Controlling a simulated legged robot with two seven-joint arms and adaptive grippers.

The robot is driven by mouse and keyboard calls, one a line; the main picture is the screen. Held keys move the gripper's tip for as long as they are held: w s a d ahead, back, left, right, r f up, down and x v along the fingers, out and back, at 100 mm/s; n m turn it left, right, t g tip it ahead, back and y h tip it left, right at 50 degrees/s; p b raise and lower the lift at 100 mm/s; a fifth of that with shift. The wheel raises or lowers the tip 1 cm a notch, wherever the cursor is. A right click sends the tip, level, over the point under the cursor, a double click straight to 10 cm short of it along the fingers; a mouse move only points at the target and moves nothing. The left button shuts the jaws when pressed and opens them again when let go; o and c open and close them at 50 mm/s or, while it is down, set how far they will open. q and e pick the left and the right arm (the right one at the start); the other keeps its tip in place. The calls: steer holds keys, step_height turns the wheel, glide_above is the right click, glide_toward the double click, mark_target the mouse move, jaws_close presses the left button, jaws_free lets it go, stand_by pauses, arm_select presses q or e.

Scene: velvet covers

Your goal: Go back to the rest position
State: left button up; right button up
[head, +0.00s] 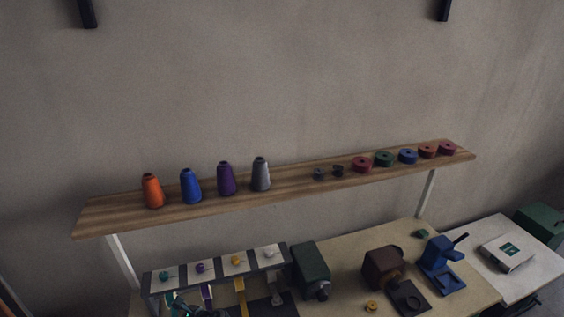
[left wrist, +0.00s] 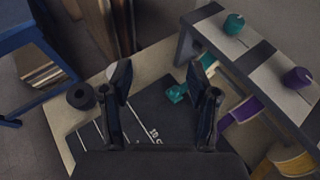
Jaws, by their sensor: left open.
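My left gripper (left wrist: 163,88) shows in the left wrist view with its two dark fingers spread apart and nothing between them. It hangs above a dark mat (left wrist: 150,112) with white markings on the table. A teal ribbon end (left wrist: 177,93) lies just beside the right finger. In the head view, dark parts at the bottom left, by the rack, may be this gripper, but they are too dim to be sure. My right gripper is in neither view.
A rack (head: 218,263) with coloured spools and hanging ribbons stands close to the left gripper. A wooden shelf (head: 290,190) above holds several cones and rolls. A green machine (head: 310,268), a brown one (head: 383,266) and a blue press (head: 440,262) stand on the table.

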arm_select(q)
steer(key=s+d+f+n+h, duration=0.7)
steer(key=s+d+f, duration=0.3)
steer(key=s, duration=0.3)
steer(key=s+d+r+n+h, duration=0.1)
steer(key=s+d+n+h, duration=0.15)
steer(key=s+n, duration=0.45)
steer(key=s+d+n+h, duration=0.25)
steer(key=s+n, duration=0.25)
steer(key=s, duration=0.3)
step_height(320, 180, down, 29)
steer(key=s+g+b, duration=0.2)
steer(key=b, duration=0.3)
steer(key=s+a+f+b, duration=0.2)
steer(key=s+f, duration=0.7)
steer(key=f, duration=0.2)
steer(key=s+a+f+g+b, duration=0.1)
steer(key=s+f+b, duration=0.1)
steer(key=s+f, duration=0.7)
step_height(320, 180, down, 2)
steer(key=shift+s+a+f+h, duration=0.15)
steer(key=shift+a+h, duration=0.15)
steer(key=shift+a, duration=0.1)
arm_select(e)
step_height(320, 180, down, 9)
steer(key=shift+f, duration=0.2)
